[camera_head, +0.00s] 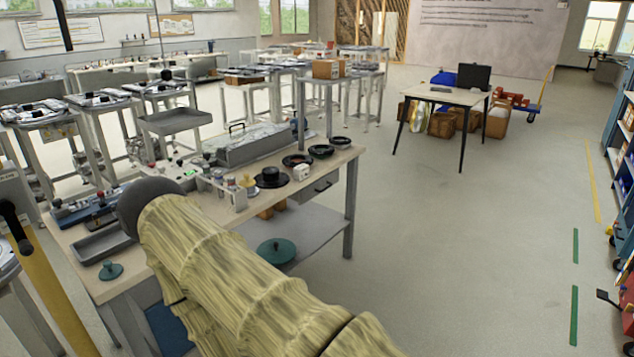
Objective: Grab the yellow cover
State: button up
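A small yellow piece (248,182), which looks like the yellow cover, sits on the workbench (335,162) at the right end of a light grey rack (222,188). It is small in the view and its exact shape is hard to make out. My own arm, in a yellowish ribbed sleeve, crosses the lower middle of the view and ends in a dark rounded part left of the yellow piece. No fingers of my gripper show. The sleeve hides part of the bench's front.
Right of the yellow piece are a black round part (270,177), a white block (301,172) and several dark rings (321,151). Behind is a long grey case (255,144). A grey tray (103,246) and teal lid (110,271) are left.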

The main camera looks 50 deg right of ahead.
aim_at(244, 182)
jog(key=k, duration=0.85)
jog(key=z, duration=0.75)
jog(key=i, duration=0.95)
jog(key=z, duration=0.8)
jog(key=i, duration=1.65)
jog(key=u, duration=0.7)
jog(key=i, duration=0.55)
jog(key=u, duration=0.35)
